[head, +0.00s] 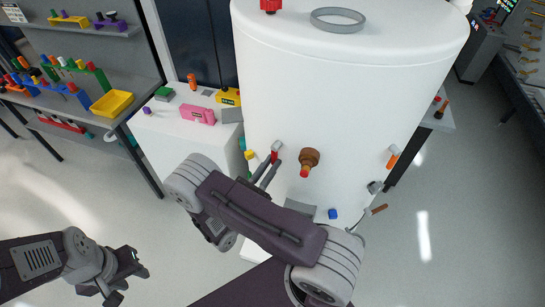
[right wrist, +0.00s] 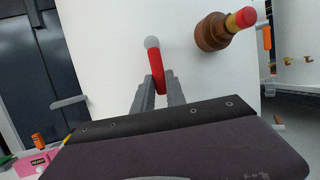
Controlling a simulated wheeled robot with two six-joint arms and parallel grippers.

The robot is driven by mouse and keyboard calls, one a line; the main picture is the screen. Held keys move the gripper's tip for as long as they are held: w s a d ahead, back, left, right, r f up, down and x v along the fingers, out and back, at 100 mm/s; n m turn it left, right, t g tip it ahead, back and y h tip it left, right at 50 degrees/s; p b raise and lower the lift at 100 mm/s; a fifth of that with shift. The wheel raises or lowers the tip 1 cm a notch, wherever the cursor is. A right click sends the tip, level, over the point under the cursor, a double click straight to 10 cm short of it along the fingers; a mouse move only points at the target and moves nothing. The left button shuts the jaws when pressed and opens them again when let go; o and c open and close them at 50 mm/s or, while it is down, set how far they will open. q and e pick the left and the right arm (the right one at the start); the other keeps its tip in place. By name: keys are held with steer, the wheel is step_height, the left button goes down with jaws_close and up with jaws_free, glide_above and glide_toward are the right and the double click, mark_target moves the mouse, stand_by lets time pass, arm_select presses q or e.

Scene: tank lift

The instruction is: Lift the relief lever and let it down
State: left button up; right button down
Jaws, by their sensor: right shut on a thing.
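The relief lever, a red handle with a pale grey end, shows in the head view (head: 276,147) on the front of the white tank (head: 340,100). It also shows in the right wrist view (right wrist: 157,65), standing up between the fingers. My right gripper (head: 267,172) is shut on the lever; its fingers also show in the right wrist view (right wrist: 158,88). The lever's lower part and its mount are hidden by the fingers. My left gripper (head: 128,285) hangs over the floor at lower left, fingers apart and empty.
A brown fitting with a red tip (head: 309,160) juts from the tank just right of the lever. An orange-handled part (head: 393,157) sits further right. A white cabinet (head: 170,140) with a pink box (head: 197,115) stands left. The floor at left is clear.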

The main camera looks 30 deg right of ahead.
steer(key=shift+s+a+r+y+p, duration=0.15)
steer(key=shift+r+y+p, duration=0.25)
steer(key=shift+p, duration=0.6)
steer(key=shift+a+r+g+y+p, duration=0.35)
steer(key=shift+g+y+p, duration=0.25)
steer(key=shift+p, duration=0.85)
steer(key=shift+s, duration=0.1)
steer(key=shift+f, duration=0.1)
